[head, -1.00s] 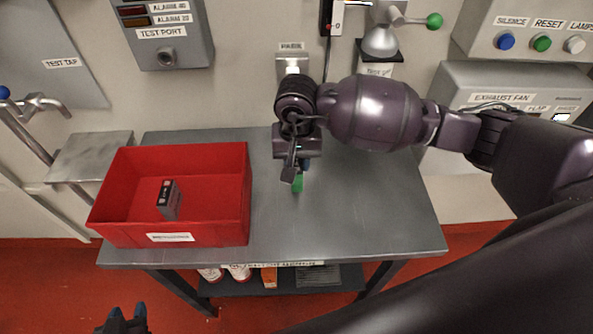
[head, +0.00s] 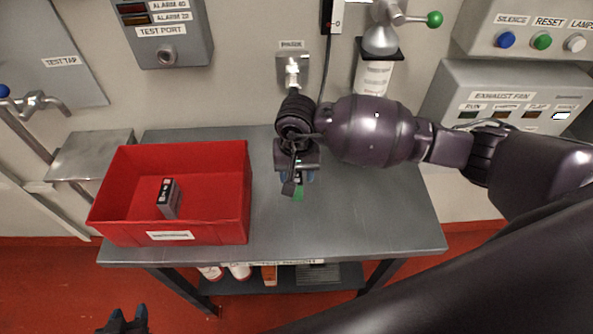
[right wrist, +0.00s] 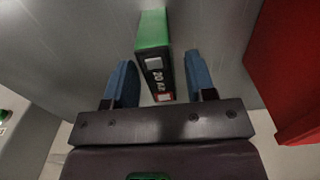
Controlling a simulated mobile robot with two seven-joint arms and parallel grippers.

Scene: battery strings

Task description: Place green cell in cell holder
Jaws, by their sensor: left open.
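The green cell (head: 298,194) is on the grey table, mostly hidden by my right gripper (head: 296,184) in the head view. In the right wrist view the cell (right wrist: 153,55) has a green end and a black labelled body. It lies between the blue fingers of my right gripper (right wrist: 158,75), with a gap on each side, so the gripper is open around it. My left gripper (head: 127,314) is open and empty at the bottom left of the head view, away from the table. I cannot pick out a cell holder.
A red bin (head: 112,192) stands on the left of the table (head: 370,225) with a grey and black cell (head: 168,198) inside. The table's right side is clear. Wall boxes, a tap (head: 40,102) and a white cylinder (head: 374,76) are behind.

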